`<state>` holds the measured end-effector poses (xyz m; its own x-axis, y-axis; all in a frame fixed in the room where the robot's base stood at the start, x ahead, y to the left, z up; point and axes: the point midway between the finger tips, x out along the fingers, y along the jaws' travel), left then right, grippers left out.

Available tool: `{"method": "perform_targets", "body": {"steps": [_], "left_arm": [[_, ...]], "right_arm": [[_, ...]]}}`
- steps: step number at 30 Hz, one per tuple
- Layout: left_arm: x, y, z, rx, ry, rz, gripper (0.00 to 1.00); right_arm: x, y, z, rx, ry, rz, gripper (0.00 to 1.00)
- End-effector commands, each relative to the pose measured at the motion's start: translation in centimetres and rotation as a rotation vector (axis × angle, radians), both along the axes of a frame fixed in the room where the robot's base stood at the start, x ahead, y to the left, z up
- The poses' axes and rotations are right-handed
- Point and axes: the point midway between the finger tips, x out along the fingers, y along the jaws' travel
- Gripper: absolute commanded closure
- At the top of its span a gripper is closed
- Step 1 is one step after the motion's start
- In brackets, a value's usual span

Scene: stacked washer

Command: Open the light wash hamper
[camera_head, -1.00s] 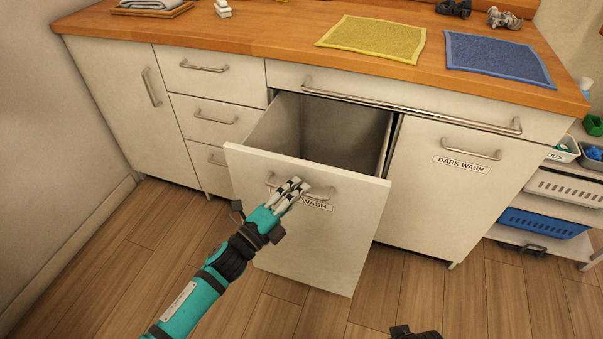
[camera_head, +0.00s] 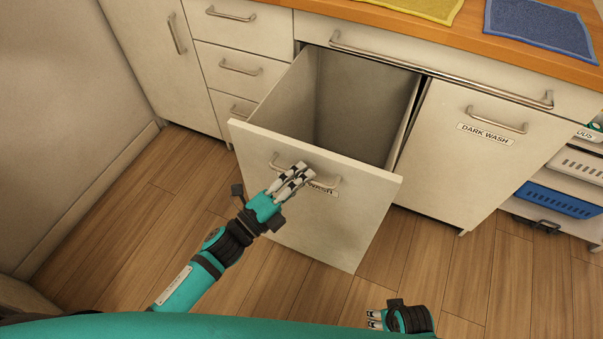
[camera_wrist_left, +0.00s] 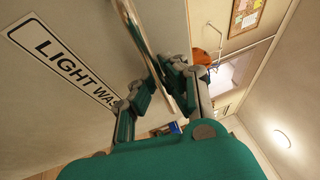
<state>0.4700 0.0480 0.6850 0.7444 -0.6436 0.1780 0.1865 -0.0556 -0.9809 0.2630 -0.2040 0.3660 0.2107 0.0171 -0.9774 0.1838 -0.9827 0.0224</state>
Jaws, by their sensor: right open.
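The light wash hamper (camera_head: 330,220) is a white tilt-or-slide front under the counter, standing well out with its deep grey inside (camera_head: 350,105) visible and apparently empty. Its metal handle (camera_head: 330,183) is on the front, beside a partly covered label; the label (camera_wrist_left: 65,58) reads "LIGHT WA…" in the left wrist view. My left gripper (camera_head: 296,176) is at this handle; in the left wrist view its fingers (camera_wrist_left: 172,68) close around the handle bar (camera_wrist_left: 150,50). My right gripper (camera_head: 372,319) is low, near the bottom edge, open and away from the hamper.
The closed dark wash hamper (camera_head: 470,150) is to the right. Closed drawers (camera_head: 240,65) and a cupboard stand left. A shelf with a blue basket (camera_head: 558,200) is at far right. Yellow (camera_head: 420,6) and blue (camera_head: 540,28) cloths lie on the counter. Wooden floor (camera_head: 440,245) in front is clear.

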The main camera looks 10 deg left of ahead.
Motion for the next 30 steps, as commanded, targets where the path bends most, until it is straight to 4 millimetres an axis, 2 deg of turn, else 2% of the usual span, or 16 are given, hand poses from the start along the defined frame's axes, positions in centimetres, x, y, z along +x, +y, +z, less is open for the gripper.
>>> {"method": "perform_targets", "body": {"steps": [1,6,17,30], "left_arm": [[0.0,0.1,-0.3,0.003,0.004,0.001,0.87],[0.0,0.0,-0.1,0.000,0.003,0.000,0.67],[-0.6,0.5,-0.2,-0.002,0.002,-0.001,0.67],[-7.0,6.0,-1.8,0.000,0.006,0.000,0.67]], "right_arm": [[0.0,0.0,0.0,0.000,0.000,0.000,0.39],[0.0,0.0,0.0,0.000,0.000,0.000,0.39],[0.1,0.0,0.1,0.001,-0.001,0.000,0.39],[0.0,0.0,0.1,0.000,0.000,0.000,0.39]]}}
